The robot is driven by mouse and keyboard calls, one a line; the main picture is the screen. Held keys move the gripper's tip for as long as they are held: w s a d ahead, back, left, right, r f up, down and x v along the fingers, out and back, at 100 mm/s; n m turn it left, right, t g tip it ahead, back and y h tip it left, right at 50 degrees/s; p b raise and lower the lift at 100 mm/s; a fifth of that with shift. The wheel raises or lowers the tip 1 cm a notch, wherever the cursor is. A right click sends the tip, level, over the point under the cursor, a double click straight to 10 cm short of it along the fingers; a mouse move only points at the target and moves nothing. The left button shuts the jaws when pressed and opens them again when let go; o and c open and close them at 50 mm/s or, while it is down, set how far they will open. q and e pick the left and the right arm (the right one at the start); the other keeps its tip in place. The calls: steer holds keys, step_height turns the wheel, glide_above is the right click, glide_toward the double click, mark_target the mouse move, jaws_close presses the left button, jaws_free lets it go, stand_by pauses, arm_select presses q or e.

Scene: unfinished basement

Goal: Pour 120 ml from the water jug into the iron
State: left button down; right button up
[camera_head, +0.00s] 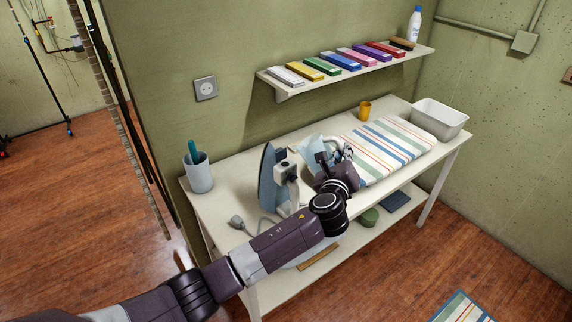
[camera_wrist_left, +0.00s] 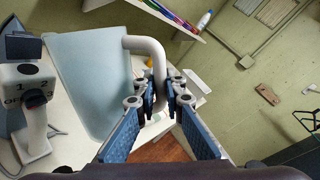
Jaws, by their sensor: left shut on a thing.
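The iron (camera_head: 268,182) stands on its heel, soleplate upright, on the white table; it also shows at the left of the left wrist view (camera_wrist_left: 32,110). The water jug (camera_head: 313,148) is pale blue with a white handle, just right of the iron. It fills much of the left wrist view (camera_wrist_left: 88,80). My left gripper (camera_wrist_left: 164,92) is shut on the jug's handle, and in the head view the gripper (camera_head: 334,157) hides part of the jug. I cannot make out the water level or the iron's filling opening. My right gripper is not in view.
A striped ironing pad (camera_head: 385,150) lies to the right, with a white bin (camera_head: 440,118) and an orange cup (camera_head: 365,110) behind. A blue-grey cup (camera_head: 199,175) stands at the left end. The iron's plug (camera_head: 237,222) lies near the front edge. A shelf (camera_head: 350,72) hangs above.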

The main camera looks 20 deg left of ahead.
mark_target(331, 151)
arm_select(q)
steer(key=shift+w+a+n, duration=0.2)
steer(key=shift+a+n, duration=0.4)
steer(key=shift+a, duration=0.55)
steer(key=shift+a+p, duration=0.1)
steer(key=shift+p, duration=0.3)
steer(key=shift+f+n, duration=0.1)
steer(key=shift+n, duration=0.2)
steer(key=shift+a+p, duration=0.3)
steer(key=shift+p, duration=0.25)
steer(key=shift+n+p, duration=0.3)
steer(key=shift+r, duration=0.3)
steer(key=shift+w+a+r+n+h+p, duration=0.1)
steer(key=shift+a+r+n+h+p, duration=0.25)
steer(key=shift+p, duration=0.4)
steer(key=shift+d+f, duration=0.1)
steer(key=shift+f, duration=0.05)
